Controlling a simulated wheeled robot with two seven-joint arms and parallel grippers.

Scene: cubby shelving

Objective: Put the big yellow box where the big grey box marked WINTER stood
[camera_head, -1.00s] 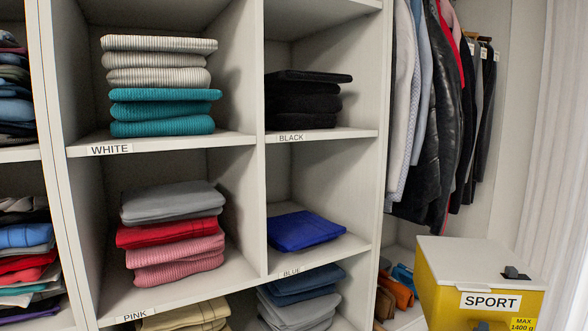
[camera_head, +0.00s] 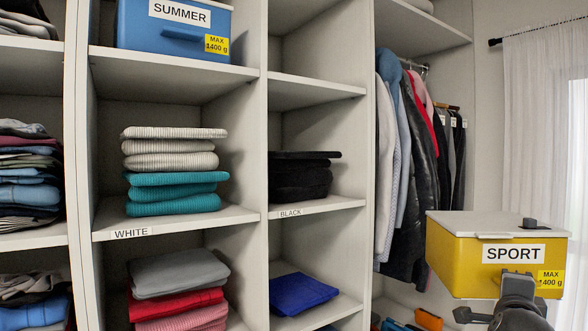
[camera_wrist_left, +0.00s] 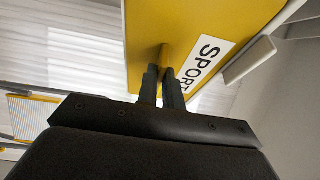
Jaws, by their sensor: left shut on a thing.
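The big yellow box (camera_head: 465,262) has a white lid, a SPORT label and a MAX 1400 g tag. It is held up at the right of the head view, in front of the hanging clothes. It also fills the top of the left wrist view (camera_wrist_left: 190,25). My left gripper (camera_head: 517,282) is shut on the box's front; in the left wrist view its fingers (camera_wrist_left: 165,78) meet at a small yellow handle below the SPORT label. A small dark piece shows on the lid's right side. No grey box marked WINTER is in view. My right gripper is not visible.
A blue box marked SUMMER (camera_head: 172,36) stands in the upper cubby. The cubby right of it shows a bare shelf (camera_head: 312,90). Folded stacks fill the WHITE (camera_head: 175,180) and BLACK (camera_head: 300,178) cubbies. Hanging clothes (camera_head: 420,170) are behind the yellow box; a curtain hangs far right.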

